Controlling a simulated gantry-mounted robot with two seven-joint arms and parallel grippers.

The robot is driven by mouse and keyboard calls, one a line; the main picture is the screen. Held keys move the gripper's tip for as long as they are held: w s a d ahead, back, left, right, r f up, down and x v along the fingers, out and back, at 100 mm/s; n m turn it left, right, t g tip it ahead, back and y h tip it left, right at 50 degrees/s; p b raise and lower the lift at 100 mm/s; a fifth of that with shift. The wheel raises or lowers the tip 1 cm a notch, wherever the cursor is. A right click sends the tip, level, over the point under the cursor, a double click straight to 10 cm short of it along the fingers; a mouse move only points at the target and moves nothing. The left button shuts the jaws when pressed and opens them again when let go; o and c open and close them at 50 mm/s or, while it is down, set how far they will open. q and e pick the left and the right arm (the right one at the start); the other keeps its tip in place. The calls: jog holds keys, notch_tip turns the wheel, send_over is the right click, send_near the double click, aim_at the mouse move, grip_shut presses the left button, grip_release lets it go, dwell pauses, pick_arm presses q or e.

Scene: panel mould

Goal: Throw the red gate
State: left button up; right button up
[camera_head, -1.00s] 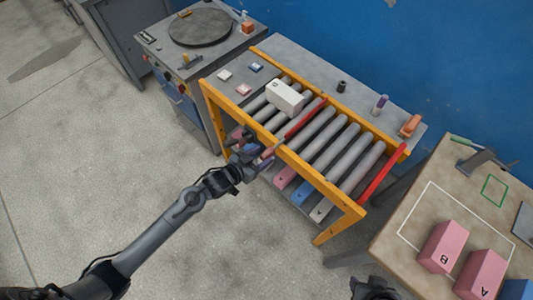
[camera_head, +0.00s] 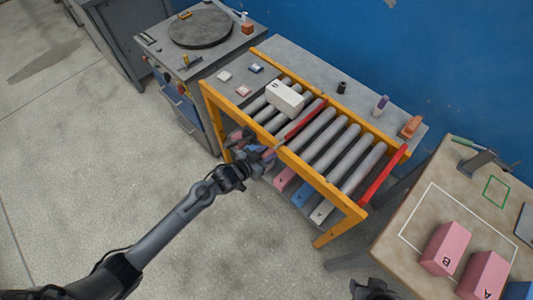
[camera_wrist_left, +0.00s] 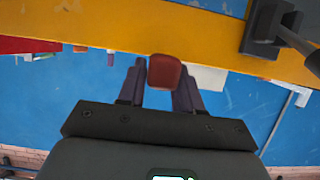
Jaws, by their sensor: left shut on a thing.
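The red gate (camera_head: 305,118) is a red bar lying across the rollers of the yellow-framed conveyor (camera_head: 330,185). A white box (camera_head: 284,97) stands on the rollers to the left of the bar. My left gripper (camera_head: 268,153) is at the conveyor's near rail, by the bar's near end. In the left wrist view a red handle end (camera_wrist_left: 164,71) sits between the two fingers, and the gripper is shut on it. The yellow rail (camera_wrist_left: 150,40) is just beyond it. A dark part of my right arm shows at the bottom edge; its fingers cannot be made out.
A second red bar (camera_head: 383,176) crosses the conveyor's right end. Pink, blue and white blocks lie under the rollers. A table (camera_head: 400,245) with pink boxes stands at the right, and a grey cabinet with a round turntable (camera_head: 201,27) at the back left. The floor in front is clear.

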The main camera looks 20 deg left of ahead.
pick_arm(q)
grip_shut()
notch_tip(320, 180, down, 6)
jog(key=shift+s+a+r+b, duration=0.1)
jog(key=shift+r+b, duration=0.05)
jog(key=shift+b, duration=0.65)
jog(key=o, duration=0.5)
grip_release()
jog(key=o, duration=0.4)
jog(key=shift+r, duration=0.1)
